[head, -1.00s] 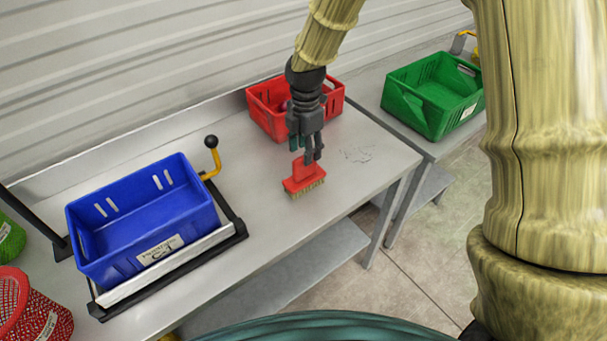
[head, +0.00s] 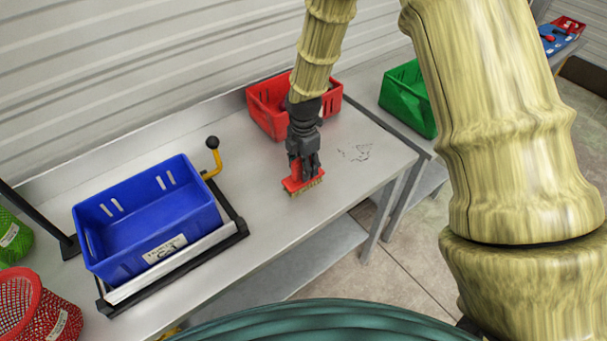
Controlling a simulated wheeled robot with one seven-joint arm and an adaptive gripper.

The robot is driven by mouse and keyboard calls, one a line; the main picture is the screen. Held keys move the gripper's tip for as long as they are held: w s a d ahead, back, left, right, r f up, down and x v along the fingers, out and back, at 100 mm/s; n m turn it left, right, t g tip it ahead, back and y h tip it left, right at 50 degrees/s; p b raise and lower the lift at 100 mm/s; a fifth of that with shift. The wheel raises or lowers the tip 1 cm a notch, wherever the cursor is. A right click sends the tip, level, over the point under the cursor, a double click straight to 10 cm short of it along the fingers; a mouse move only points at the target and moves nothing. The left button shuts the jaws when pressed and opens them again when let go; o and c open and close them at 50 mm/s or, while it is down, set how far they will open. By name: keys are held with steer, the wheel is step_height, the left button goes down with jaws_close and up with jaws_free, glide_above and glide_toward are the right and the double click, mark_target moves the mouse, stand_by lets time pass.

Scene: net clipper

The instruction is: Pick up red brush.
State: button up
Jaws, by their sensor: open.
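The red brush (head: 304,186) has pale bristles and lies on the grey metal table (head: 262,212), near its front edge in the head view. My gripper (head: 303,172) is dark grey and points down at the brush. Its fingers are at the brush's upper part, one towards each side, and they are open.
A red crate (head: 268,118) stands close behind my gripper. A blue crate (head: 130,262) sits on a black-framed stand with a yellow lever (head: 212,168) at left. A green crate (head: 402,98) is at right. Red (head: 62,312) and green (head: 14,240) baskets are at far left.

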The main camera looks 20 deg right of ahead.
steer(key=shift+f, duration=0.15)
jaws_close()
stand_by(0.4)
steer(key=shift+w+r+b, duration=0.1)
steer(key=shift+r+b, duration=0.85)
steer(key=shift+r, duration=0.3)
steer(key=s+a+r+b, duration=0.1)
steer(key=s+a+b, duration=0.1)
steer(key=s, duration=0.6)
steer(key=s+a+r+b, duration=0.1)
steer(key=s+b, duration=0.2)
steer(key=s, duration=0.4)
steer(key=shift+s+a+r+b, duration=0.3)
steer(key=shift+s+a+b, duration=0.05)
steer(key=shift+s, duration=0.05)
